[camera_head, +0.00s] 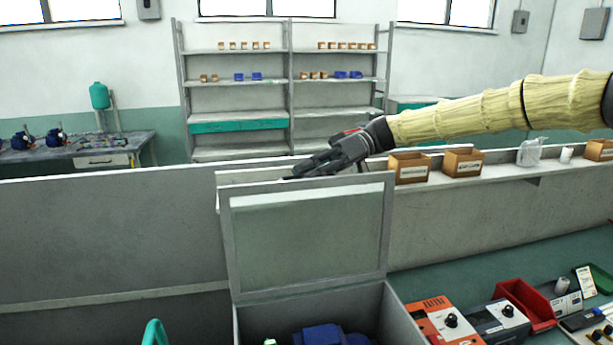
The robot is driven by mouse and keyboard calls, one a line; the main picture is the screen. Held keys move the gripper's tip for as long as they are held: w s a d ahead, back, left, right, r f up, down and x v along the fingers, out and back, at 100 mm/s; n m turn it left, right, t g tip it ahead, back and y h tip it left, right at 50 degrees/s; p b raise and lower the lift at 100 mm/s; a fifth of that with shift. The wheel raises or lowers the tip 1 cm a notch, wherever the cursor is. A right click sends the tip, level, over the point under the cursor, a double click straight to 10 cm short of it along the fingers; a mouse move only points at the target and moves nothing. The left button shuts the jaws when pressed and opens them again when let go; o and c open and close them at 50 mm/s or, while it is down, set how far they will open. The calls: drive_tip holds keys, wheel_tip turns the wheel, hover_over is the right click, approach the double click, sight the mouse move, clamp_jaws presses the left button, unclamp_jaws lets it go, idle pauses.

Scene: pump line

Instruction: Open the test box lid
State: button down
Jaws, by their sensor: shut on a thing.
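The test box (393,318) is grey and stands at the bottom middle, with a blue pump-like part (330,334) inside. Its lid (308,226), a grey frame around a clear pane, stands upright at the back of the box opening, so the inside is exposed. My gripper (300,172) is at the lid's top edge, reaching in from the right on a yellow-sleeved arm. Its fingers point left and look closed at the edge. The fingertips are partly hidden by the lid, so the exact contact is hard to see.
A low grey wall (110,232) runs behind the box. Its ledge holds cardboard boxes (409,168) and a plastic bag (530,152) under my arm. Right of the box are an orange device (446,320), a grey device (497,322) and a red bin (527,306).

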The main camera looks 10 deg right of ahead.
drive_tip(key=c, duration=1.8)
unclamp_jaws()
drive_tip(key=shift+d, duration=0.1)
drive_tip(key=v, duration=1.2)
